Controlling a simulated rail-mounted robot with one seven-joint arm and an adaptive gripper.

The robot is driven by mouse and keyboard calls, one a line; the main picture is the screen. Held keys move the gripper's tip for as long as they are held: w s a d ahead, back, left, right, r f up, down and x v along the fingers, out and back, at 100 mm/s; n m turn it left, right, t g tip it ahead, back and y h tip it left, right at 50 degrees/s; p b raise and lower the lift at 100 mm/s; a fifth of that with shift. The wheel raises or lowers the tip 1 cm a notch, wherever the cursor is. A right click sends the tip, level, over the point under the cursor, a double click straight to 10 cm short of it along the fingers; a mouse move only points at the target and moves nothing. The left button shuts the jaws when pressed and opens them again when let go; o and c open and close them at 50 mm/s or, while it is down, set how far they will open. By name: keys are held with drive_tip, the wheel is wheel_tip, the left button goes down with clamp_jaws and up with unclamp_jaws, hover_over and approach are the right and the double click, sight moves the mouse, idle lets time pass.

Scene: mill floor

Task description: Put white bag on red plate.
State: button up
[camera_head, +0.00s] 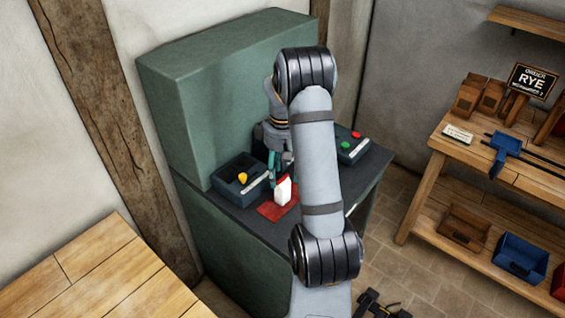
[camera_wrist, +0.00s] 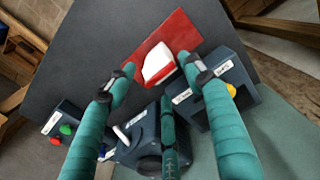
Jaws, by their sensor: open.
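The white bag (camera_head: 283,192) stands on the red plate (camera_head: 268,211), a flat red rectangle on the dark top of the green machine. In the wrist view the white bag (camera_wrist: 158,66) shows over the red plate (camera_wrist: 182,32), beyond the fingertips. My gripper (camera_head: 276,176) is just behind the bag in the head view, partly hidden by my arm. In the wrist view its teal fingers (camera_wrist: 157,76) are spread apart, with nothing held between them. Whether a fingertip touches the bag cannot be told.
A dark box with a yellow knob (camera_head: 239,180) is left of the plate. A box with red and green buttons (camera_head: 352,147) is at the right. A box with a white lever (camera_wrist: 135,140) shows in the wrist view. The green back panel (camera_head: 215,95) rises behind. A wooden shelf bench (camera_head: 470,160) stands right.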

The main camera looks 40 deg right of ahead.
sight(282, 183)
wheel_tip(282, 183, up, 6)
drive_tip(key=shift+f, duration=0.2)
wheel_tip(282, 183, down, 13)
drive_tip(key=shift+r, duration=0.1)
wheel_tip(282, 183, up, 3)
drive_tip(key=shift+r, duration=0.6)
idle(0.3)
